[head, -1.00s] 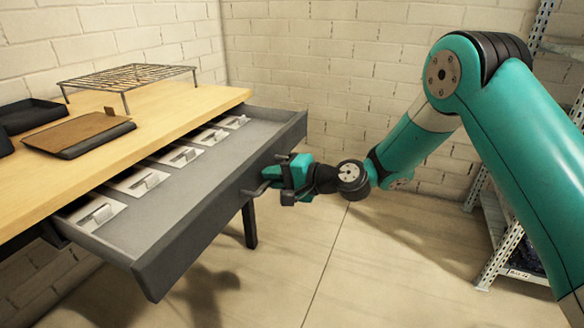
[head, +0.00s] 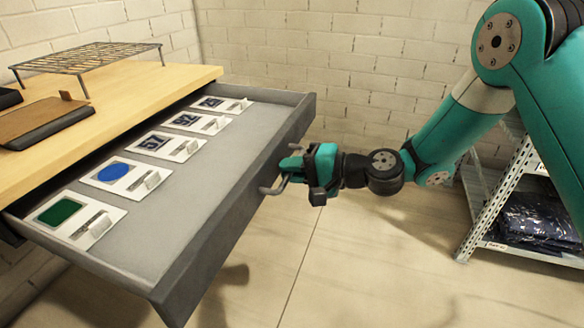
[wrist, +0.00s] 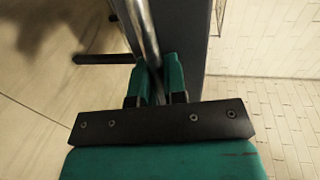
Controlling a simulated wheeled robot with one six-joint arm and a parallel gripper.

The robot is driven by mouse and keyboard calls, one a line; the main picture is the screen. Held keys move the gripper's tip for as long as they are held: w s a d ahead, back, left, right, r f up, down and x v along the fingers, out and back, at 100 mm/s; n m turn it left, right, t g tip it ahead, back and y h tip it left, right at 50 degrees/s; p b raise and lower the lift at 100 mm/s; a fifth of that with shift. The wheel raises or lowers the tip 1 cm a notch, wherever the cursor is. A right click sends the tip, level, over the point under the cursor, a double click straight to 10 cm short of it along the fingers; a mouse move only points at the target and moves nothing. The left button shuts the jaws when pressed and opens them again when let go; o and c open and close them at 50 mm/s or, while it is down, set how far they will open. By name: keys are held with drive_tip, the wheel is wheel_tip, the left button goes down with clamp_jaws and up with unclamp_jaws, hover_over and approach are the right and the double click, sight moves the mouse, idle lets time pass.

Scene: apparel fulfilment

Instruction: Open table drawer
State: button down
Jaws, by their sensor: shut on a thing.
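The table drawer (head: 215,205) is grey and stands pulled out from under the wooden tabletop (head: 120,92) in the head view. Inside it lie several white cards with clips, among them a green square card (head: 66,217), a blue circle card (head: 119,174) and a card with a dark number (head: 160,144). My gripper (head: 287,172) is at the drawer's front face, shut on the metal handle (head: 270,188). In the wrist view the handle (wrist: 143,30) runs between the two green fingertips (wrist: 155,72). The fingers hide part of the handle.
A wire rack (head: 88,58) and a brown board on a dark tray (head: 40,120) sit on the tabletop. A metal shelf (head: 490,195) with dark folded, wrapped goods (head: 538,220) stands at the right. The floor (head: 340,260) in front of the drawer is clear.

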drive_tip(key=shift+s+a, duration=0.1)
drive_tip(key=c, duration=1.2)
unclamp_jaws()
drive_tip(key=p+v, duration=0.1)
drive_tip(key=v, duration=1.6)
drive_tip(key=shift+d, duration=0.25)
